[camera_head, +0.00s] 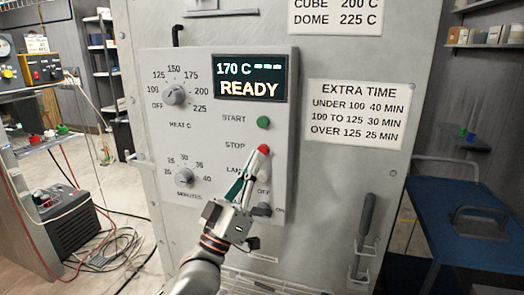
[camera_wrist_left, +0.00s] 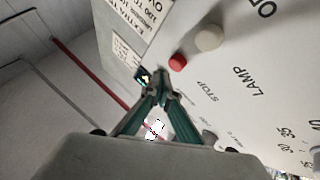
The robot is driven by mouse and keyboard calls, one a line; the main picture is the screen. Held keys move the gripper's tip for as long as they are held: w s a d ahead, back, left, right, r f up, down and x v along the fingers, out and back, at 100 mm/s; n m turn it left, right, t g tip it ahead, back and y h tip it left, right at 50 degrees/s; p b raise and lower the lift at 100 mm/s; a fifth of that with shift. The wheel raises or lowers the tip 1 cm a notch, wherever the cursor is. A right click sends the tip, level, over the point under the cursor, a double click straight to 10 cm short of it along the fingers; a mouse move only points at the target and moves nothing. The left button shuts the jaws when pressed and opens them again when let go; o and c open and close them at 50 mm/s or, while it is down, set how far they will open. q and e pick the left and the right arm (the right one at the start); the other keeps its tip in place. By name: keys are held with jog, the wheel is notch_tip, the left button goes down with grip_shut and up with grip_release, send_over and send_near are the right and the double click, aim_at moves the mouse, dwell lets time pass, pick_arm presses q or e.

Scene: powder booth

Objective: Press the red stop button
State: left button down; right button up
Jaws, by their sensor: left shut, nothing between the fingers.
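The red stop button (camera_head: 263,149) sits on the grey control panel, right of the STOP label and below the green start button (camera_head: 263,122). My left gripper (camera_head: 258,158) reaches up from below, fingers shut and empty, with its tips just under the red button in the head view. In the left wrist view, the red button (camera_wrist_left: 178,61) stands just up and right of the closed fingertips (camera_wrist_left: 163,87). A small gap shows between them in that picture; the depth between tips and panel is hard to judge. My right gripper is not in view.
The panel holds a heat dial (camera_head: 174,95), a minutes dial (camera_head: 186,173), and a display (camera_head: 250,78) reading 170 C and READY. A pale round lamp (camera_wrist_left: 208,37) is close to the button. An off switch (camera_head: 263,209) is below. A handle (camera_head: 365,225) projects at right.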

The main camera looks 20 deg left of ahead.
pick_arm(q)
jog(key=s+p, duration=0.1)
jog(key=s, duration=0.3)
jog(key=shift+s+a+p, duration=0.1)
jog(key=shift+s+p, duration=0.05)
jog(key=shift+p, duration=0.2)
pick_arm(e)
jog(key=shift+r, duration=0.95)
pick_arm(q)
jog(key=s+f+m+g+y, duration=0.15)
jog(key=f+g, duration=0.25)
jog(key=f, duration=1.2)
jog(key=s+f+m+g+y, duration=0.1)
jog(key=s+f+g+y, duration=0.2)
jog(key=f, duration=1.4)
jog(key=s+a+f+g+y, duration=0.1)
jog(key=s+a+f+g, duration=0.1)
jog(key=s+f, duration=0.6)
jog(key=s+a+f+m+g+y, duration=0.1)
jog(key=s+a+f+g, duration=0.2)
jog(key=f, duration=1)
jog(key=s+g, duration=0.2)
jog(key=s, duration=0.3)
jog(key=shift+g, duration=0.3)
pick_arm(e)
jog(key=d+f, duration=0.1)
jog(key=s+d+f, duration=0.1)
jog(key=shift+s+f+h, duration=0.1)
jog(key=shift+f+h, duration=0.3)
